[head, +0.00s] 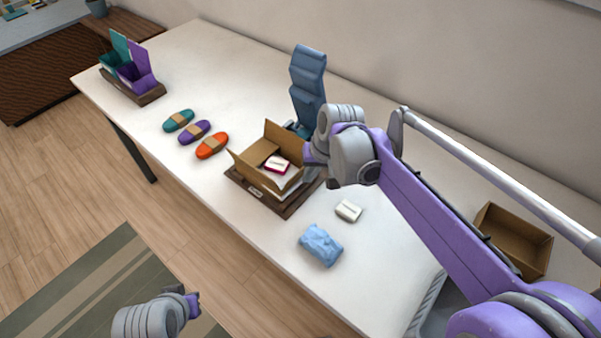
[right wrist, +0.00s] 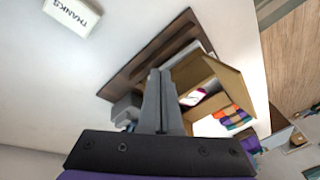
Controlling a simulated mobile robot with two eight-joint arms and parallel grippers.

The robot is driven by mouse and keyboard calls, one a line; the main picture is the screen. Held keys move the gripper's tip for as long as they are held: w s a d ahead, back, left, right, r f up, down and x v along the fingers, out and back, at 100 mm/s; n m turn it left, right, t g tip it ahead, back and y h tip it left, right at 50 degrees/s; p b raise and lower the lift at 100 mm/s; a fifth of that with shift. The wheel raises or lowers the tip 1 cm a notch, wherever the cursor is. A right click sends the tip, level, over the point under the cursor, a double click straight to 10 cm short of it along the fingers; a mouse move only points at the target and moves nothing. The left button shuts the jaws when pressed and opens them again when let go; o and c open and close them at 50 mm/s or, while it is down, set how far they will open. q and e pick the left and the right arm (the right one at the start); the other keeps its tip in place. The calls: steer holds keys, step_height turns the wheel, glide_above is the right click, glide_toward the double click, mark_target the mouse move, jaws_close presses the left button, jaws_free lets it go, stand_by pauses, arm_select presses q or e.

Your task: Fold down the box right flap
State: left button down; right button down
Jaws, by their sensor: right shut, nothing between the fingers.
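The brown cardboard box (head: 262,181) sits on a dark wooden board (head: 246,189) at the middle of the table. Its left and back flaps stand up, and a red and white packet (head: 277,164) lies inside. My right gripper (head: 310,170) is shut and empty at the right side of the box, where it hides part of that side. I cannot tell the right flap's exact angle. In the right wrist view the shut fingers (right wrist: 161,98) lie beside the open box (right wrist: 232,82). My left gripper (head: 194,302) is low at the front, away from the table; its jaws are unclear.
A blue folded stand (head: 308,80) rises behind the box. A white THANKS block (head: 348,211) and a blue crumpled bundle (head: 321,245) lie in front right. Several cord bundles (head: 195,132) lie left. An empty box (head: 513,240) is far right.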

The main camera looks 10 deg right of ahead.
steer(key=shift+w, duration=0.1)
steer(key=shift+w+a, duration=0.45)
stand_by(0.4)
steer(key=shift+w+a+r+p, duration=0.35)
steer(key=shift+w, duration=0.1)
steer(key=shift+w+a, duration=0.1)
